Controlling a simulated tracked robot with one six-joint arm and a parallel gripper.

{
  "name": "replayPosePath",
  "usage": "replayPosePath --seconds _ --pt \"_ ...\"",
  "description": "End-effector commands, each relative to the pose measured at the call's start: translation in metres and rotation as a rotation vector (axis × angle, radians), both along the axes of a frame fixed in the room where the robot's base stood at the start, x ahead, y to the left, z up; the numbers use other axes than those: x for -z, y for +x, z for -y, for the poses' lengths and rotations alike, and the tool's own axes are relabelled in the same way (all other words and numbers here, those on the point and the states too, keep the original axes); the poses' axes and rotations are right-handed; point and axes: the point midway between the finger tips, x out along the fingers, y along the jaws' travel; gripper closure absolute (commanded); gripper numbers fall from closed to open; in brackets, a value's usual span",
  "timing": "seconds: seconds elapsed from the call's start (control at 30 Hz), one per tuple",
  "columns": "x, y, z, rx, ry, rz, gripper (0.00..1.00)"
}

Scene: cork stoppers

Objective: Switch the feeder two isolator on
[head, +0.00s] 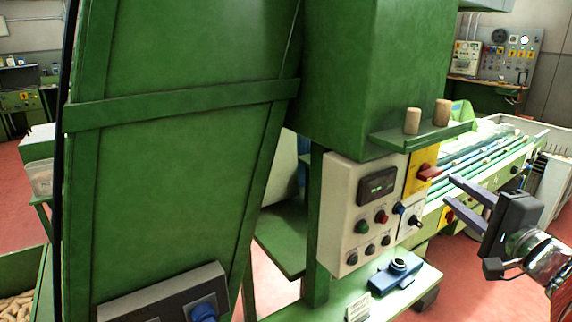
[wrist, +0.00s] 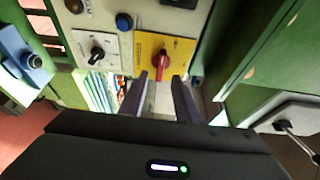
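A red rotary isolator handle (head: 428,172) sits on a yellow plate (head: 415,187) at the right of the control panel. In the wrist view, the red handle (wrist: 161,63) stands upright in the picture on the yellow plate (wrist: 182,48). I cannot read a label that names it feeder two. My gripper (head: 452,191) is open and empty, right of the panel, with its fingers pointing at it. In the wrist view, my gripper (wrist: 160,79) has its fingertips on either side of the red handle; I cannot tell how much gap is left in depth.
A black selector (wrist: 97,52) on a white plate and a blue button (wrist: 124,21) are close left of the yellow plate. Two corks (head: 412,121) stand on a green shelf (head: 395,143) above. A blue device (head: 396,273) rests on the lower ledge.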

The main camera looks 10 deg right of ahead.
Motion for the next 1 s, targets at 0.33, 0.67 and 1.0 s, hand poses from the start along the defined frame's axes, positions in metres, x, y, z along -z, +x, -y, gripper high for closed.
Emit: replayPosePath --seconds 0.33,0.67,1.0 --pt "0.000 0.041 0.002 -0.002 0.000 0.000 0.70" --pt "0.000 0.062 0.004 0.001 0.000 0.001 0.70" --pt "0.000 0.062 0.004 0.002 0.000 0.000 0.76"
